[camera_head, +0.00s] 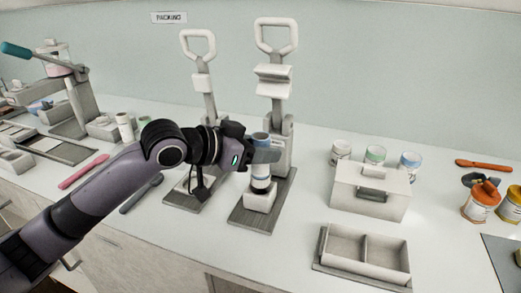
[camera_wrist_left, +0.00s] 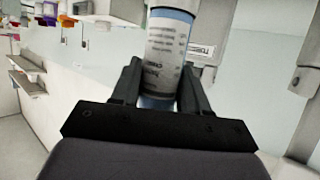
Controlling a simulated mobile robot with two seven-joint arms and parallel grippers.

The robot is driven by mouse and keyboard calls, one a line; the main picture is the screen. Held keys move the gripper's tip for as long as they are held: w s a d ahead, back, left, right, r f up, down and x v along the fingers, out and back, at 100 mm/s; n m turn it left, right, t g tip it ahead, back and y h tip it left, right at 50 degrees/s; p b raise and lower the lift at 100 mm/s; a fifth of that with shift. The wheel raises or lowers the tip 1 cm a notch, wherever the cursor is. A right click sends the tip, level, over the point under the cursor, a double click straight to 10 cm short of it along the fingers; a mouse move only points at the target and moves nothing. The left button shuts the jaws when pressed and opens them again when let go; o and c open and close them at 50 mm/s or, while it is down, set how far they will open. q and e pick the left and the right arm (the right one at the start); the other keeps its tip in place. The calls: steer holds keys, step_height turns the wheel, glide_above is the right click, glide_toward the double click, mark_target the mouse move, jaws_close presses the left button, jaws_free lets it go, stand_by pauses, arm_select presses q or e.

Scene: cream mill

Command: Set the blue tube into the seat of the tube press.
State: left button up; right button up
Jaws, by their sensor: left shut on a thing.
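My left gripper (camera_head: 264,156) is shut on the blue tube (camera_head: 261,171), which has a white printed label and blue bands. The tube stands about upright over the pale seat block (camera_head: 260,199) of the tube press (camera_head: 275,82), the right one of two presses with loop handles. I cannot tell whether its lower end is inside the seat or just above it. In the left wrist view the tube (camera_wrist_left: 167,50) sits between both fingers (camera_wrist_left: 160,90), its label facing the camera. My right gripper is not in view.
A similar press (camera_head: 203,95) stands close on the left. A lidded white box (camera_head: 370,192), several small jars (camera_head: 375,155) and a two-part tray (camera_head: 366,254) stand to the right. A pink tool (camera_head: 83,171) lies at the left. Some counter between the press and box is clear.

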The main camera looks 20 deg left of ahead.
mark_target(252, 166)
arm_select(q)
steer(key=shift+f, duration=0.2)
stand_by(0.4)
steer(key=shift+p, duration=0.35)
steer(key=shift+f+p, duration=0.15)
steer(key=shift+p, duration=0.25)
steer(key=shift+f, duration=0.25)
stand_by(0.6)
steer(key=shift+f+b, duration=0.5)
steer(key=shift+f, duration=0.5)
steer(key=shift+f, duration=0.45)
